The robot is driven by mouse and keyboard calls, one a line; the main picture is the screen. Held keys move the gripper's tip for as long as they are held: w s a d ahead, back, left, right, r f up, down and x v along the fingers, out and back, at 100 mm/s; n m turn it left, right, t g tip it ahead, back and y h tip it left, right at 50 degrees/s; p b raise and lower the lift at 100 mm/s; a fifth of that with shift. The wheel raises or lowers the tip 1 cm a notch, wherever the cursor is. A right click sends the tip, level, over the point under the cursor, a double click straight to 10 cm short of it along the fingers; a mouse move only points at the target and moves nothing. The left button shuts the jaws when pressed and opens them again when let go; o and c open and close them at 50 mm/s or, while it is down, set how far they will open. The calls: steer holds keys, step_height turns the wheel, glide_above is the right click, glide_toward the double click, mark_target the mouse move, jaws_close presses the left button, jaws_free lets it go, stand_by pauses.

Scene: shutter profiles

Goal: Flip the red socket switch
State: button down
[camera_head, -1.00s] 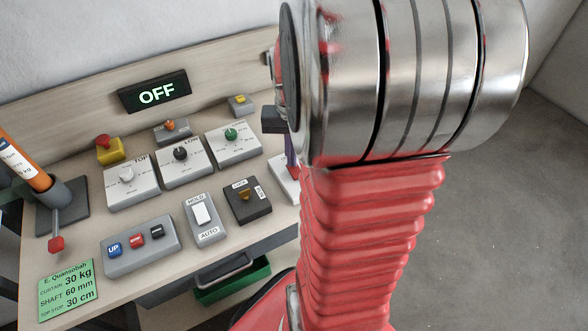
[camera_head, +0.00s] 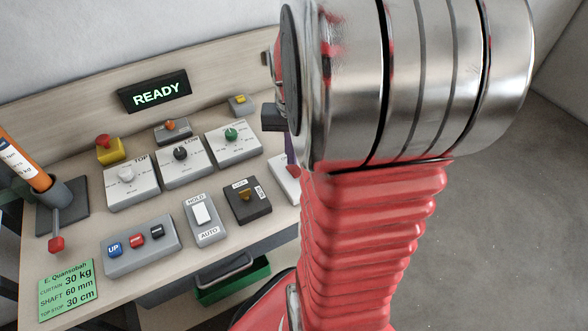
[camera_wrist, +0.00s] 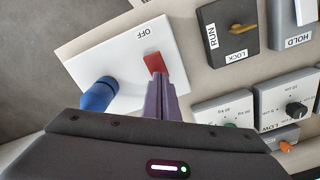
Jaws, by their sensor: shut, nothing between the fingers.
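The red socket switch (camera_wrist: 154,62) sits on a white socket plate (camera_wrist: 124,51) marked OFF, beside a blue plug (camera_wrist: 98,95), in the wrist view. My gripper (camera_wrist: 163,84) has its purple fingers shut, with the tips at the red switch; I cannot tell whether they touch it. In the head view only an edge of the white plate (camera_head: 284,178) shows, and my arm hides the switch. The display (camera_head: 154,92) at the back of the bench reads READY in green.
Dial boxes (camera_head: 182,163), a HOLD/AUTO switch (camera_head: 201,214), a RUN/LOCK key box (camera_head: 246,199) and a button box (camera_head: 140,245) stand close by on the bench. A yellow-based red button (camera_head: 107,148) and a lever (camera_head: 56,242) are at the left.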

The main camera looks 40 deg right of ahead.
mark_target(291, 170)
step_height(291, 170, up, 6)
steer(key=shift+f, duration=0.15)
stand_by(0.7)
stand_by(0.5)
steer(key=shift+s+a+f+n, duration=0.4)
steer(key=shift+a+f+n, duration=0.1)
steer(key=shift+a, duration=0.15)
steer(key=s+a+r+n+t, duration=0.1)
steer(key=a+r+n+t, duration=0.1)
steer(key=a, duration=0.9)
steer(key=s+a+r+n+t, duration=0.2)
steer(key=a+r+n, duration=0.3)
steer(key=a, duration=0.6)
steer(key=shift+s+r+n+t, duration=0.15)
steer(key=shift+r+n+t, duration=0.15)
steer(key=shift+n+t, duration=0.4)
